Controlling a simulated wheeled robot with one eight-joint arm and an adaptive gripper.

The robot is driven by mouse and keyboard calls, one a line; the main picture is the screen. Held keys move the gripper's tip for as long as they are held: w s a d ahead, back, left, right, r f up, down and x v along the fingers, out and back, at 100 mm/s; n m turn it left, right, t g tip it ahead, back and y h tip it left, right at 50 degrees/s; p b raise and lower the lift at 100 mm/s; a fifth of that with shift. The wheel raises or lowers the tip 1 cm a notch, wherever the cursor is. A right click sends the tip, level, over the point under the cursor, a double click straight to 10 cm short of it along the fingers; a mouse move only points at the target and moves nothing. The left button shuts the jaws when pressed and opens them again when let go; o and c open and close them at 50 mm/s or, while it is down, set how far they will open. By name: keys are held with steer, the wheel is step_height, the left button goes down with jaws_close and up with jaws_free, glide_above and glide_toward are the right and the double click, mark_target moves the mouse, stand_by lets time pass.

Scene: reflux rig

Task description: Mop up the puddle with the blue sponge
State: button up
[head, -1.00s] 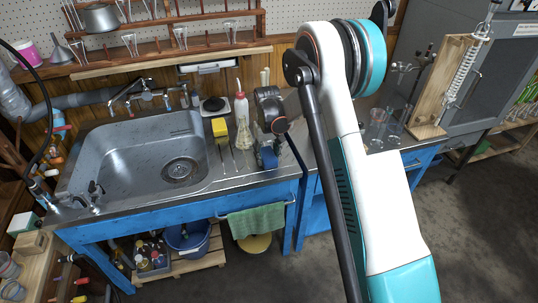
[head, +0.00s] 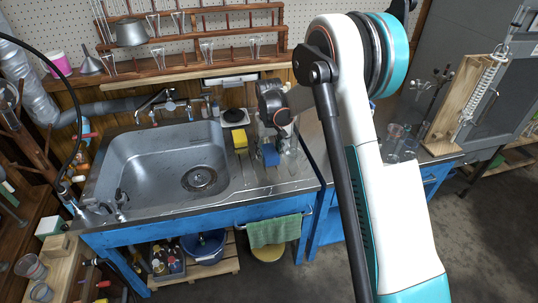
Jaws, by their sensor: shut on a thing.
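My gripper (head: 271,145) hangs over the steel drainboard right of the sink, its fingers small and partly hidden by my wrist. It is shut on the blue sponge (head: 270,156), which shows below the fingers. Whether the sponge touches the counter (head: 262,187) cannot be told. A yellow sponge (head: 240,142) lies to the left, apart from my gripper. I cannot make out the puddle clearly on the shiny steel.
The sink basin (head: 150,165) is left of the gripper. Clear glassware (head: 290,160) stands close to the right of the blue sponge. A black-topped device (head: 235,117) sits behind. A green towel (head: 273,231) hangs on the front rail.

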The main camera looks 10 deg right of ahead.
stand_by(0.3)
step_height(320, 180, up, 5)
steer(key=p, duration=0.2)
steer(key=shift+p, duration=0.35)
stand_by(0.3)
